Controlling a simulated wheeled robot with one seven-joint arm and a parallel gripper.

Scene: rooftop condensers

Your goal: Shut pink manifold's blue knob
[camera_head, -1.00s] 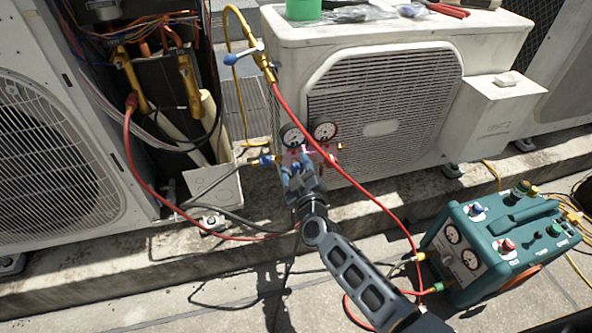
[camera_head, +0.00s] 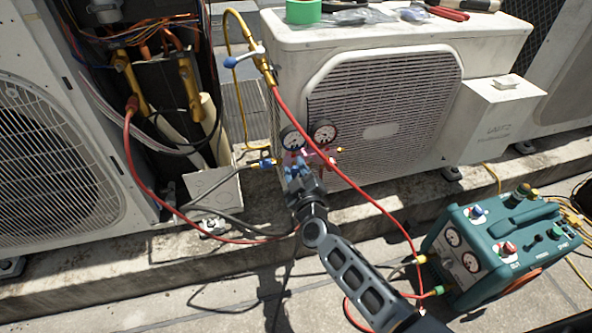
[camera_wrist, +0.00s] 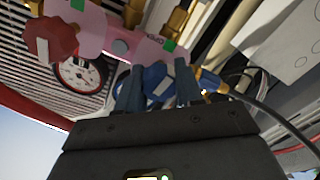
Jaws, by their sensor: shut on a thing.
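The pink manifold (camera_head: 294,158) hangs in front of the white condenser, with two round gauges above it. In the wrist view its pink body (camera_wrist: 95,32) runs across the top, with a red knob (camera_wrist: 50,40) at the left. The blue knob (camera_wrist: 158,82) sits between the two fingers of my gripper (camera_wrist: 160,88), which is shut on it. In the head view my gripper (camera_head: 298,172) reaches up to the manifold from below and mostly hides the knob. A white mark shows on the knob's face.
A red hose (camera_head: 345,178) crosses just right of my gripper and runs down to the teal recovery machine (camera_head: 500,245). An open unit with copper pipes stands left. A blue-handled valve (camera_head: 243,56) is above. Tape and tools lie on the condenser top (camera_head: 400,32).

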